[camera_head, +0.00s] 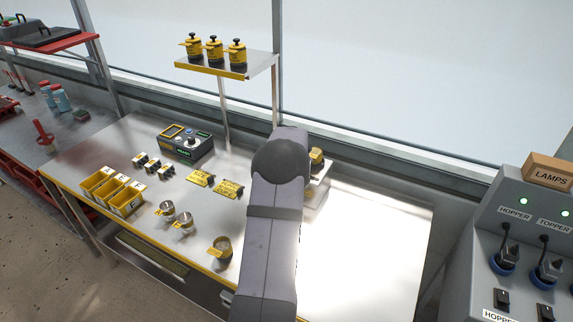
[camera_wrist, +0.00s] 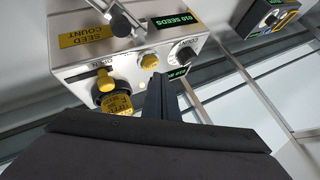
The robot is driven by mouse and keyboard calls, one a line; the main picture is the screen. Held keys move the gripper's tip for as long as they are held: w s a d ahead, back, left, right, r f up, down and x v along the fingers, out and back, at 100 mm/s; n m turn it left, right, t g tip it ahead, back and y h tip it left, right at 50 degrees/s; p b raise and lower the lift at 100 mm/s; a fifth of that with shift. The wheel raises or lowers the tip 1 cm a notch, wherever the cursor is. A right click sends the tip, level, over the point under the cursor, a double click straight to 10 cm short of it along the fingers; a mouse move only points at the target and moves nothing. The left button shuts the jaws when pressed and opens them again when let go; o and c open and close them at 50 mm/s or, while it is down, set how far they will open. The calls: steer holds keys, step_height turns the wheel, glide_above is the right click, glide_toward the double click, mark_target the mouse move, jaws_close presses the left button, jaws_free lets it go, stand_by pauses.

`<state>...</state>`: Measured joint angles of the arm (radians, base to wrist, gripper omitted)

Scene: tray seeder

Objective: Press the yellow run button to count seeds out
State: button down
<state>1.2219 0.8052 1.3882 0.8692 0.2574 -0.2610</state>
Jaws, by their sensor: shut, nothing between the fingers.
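In the wrist view a light grey seed counter (camera_wrist: 72,68) carries a "SEED COUNT" label and a green display reading "010 SEEDS". A round yellow button (camera_wrist: 149,62) sits on its face, between a yellow lever marked "OPEN" (camera_wrist: 92,58) and a black count knob (camera_wrist: 184,53). My gripper (camera_wrist: 159,76) is shut and empty, its tip just below the yellow button in the picture. Whether it touches the button, I cannot tell. In the head view my arm hides the gripper and most of the counter; only part of it (camera_head: 318,190) shows at the right.
A black and yellow labelled canister (camera_wrist: 112,98) is under the lever. The bench holds a dark control box (camera_head: 185,140), yellow bins (camera_head: 112,190), small jars (camera_head: 167,210) and yellow tags (camera_head: 228,188). A shelf (camera_head: 215,68) with yellow canisters stands behind. The bench's right side (camera_head: 380,240) is clear.

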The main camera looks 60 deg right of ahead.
steer(key=shift+r, duration=0.1)
steer(key=shift+r+p, duration=2.05)
steer(key=shift+r, duration=0.4)
